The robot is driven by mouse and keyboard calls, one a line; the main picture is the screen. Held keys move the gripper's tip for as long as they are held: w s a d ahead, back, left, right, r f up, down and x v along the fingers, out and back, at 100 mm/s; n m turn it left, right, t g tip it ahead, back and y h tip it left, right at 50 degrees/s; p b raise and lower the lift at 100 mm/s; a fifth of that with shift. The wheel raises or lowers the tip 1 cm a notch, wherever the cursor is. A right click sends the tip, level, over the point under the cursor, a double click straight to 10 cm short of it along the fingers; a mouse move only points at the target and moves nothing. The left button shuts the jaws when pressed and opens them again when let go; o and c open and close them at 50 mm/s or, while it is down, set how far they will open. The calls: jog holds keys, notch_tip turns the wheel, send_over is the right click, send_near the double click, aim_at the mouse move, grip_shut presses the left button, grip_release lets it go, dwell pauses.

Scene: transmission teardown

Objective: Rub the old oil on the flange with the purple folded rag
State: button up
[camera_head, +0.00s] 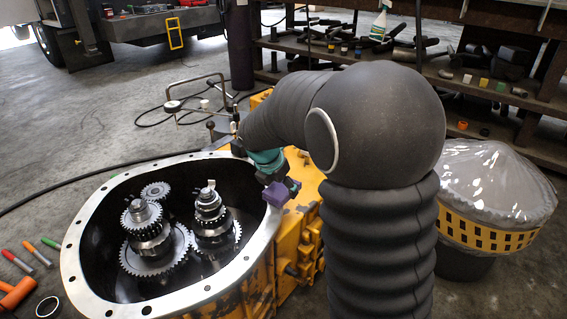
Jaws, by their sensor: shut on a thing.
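The purple folded rag (276,194) is at the right side of the flange (84,226), the pale metal rim around the open transmission housing. My gripper (286,183), small and dark at the end of my arm, is shut on the rag from above. The rag sits over or against the flange's right edge; I cannot tell whether it touches the metal. My arm hides part of the flange's far right side. Small dark marks show along the rim, but I cannot tell oil from bolt holes.
Gear stacks (146,240) stand inside the open housing (290,235). Markers (38,253) and an orange tool (18,293) lie on the floor at left. A plastic-covered yellow basket (490,195) stands at right. Shelves (460,80) with parts stand behind.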

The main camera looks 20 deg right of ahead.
notch_tip(320, 180, up, 2)
jog(key=shift+w+r+p, duration=0.15)
jog(key=shift+r+p, duration=0.1)
jog(key=shift+p, duration=0.15)
notch_tip(320, 180, up, 6)
jog(key=p, duration=0.5)
jog(key=shift+f+p, duration=0.25)
jog(key=shift+p, duration=0.1)
